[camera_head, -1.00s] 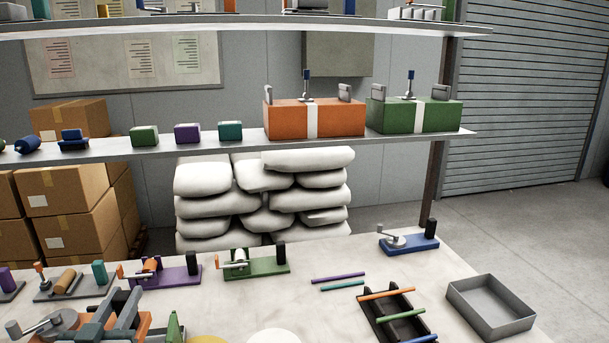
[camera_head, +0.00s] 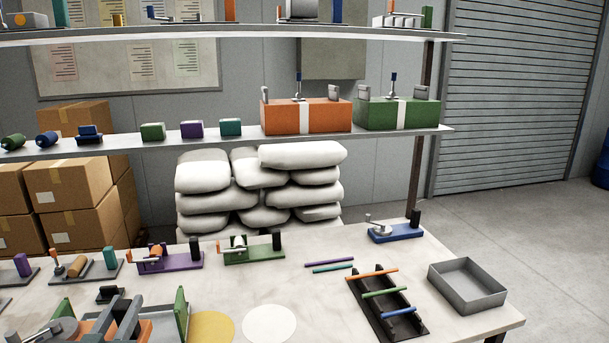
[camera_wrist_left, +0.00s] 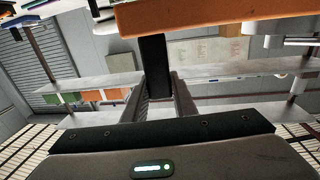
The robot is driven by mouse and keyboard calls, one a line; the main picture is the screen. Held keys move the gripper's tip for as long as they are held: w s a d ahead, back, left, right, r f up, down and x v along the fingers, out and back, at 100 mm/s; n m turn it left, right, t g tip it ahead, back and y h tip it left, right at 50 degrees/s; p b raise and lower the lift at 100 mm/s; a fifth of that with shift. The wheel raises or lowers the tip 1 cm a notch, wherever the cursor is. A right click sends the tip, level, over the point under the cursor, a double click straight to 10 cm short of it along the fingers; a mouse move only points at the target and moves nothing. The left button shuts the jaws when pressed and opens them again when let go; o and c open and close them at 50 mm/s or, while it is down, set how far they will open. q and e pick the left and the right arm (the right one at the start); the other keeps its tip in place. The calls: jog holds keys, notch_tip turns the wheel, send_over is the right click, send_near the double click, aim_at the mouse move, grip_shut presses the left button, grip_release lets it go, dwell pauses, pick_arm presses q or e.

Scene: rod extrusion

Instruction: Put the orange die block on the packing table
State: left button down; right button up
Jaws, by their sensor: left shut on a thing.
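My left gripper (camera_head: 113,320) is at the bottom left of the head view, above the work table. In the left wrist view its two fingers (camera_wrist_left: 163,98) are closed on a black upright part (camera_wrist_left: 154,62) of an orange block (camera_wrist_left: 182,17). The orange block (camera_head: 90,327) also shows in the head view, partly hidden behind the fingers. A grey disc with a lever (camera_head: 42,333) shows beside it, cut off by the frame edge. I cannot tell whether the block touches anything below. My right gripper is out of view. No table is clearly marked as the packing table.
The pale table (camera_head: 310,295) carries a blue-based device (camera_head: 395,234), a grey tray (camera_head: 467,287), a black rack with rods (camera_head: 385,312), purple and green devices, and white and yellow discs. A shelf (camera_head: 345,138) spans behind. Open floor lies to the right.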

pick_arm(q)
jog(key=s+d+f+h, duration=0.1)
jog(key=s+d+f, duration=0.3)
jog(key=s+d, duration=0.2)
jog(key=s+d+f+m+h, duration=0.1)
jog(key=s+d+f, duration=0.4)
jog(key=d, duration=0.3)
jog(key=shift+s+d, duration=0.35)
jog(key=shift+s, duration=0.15)
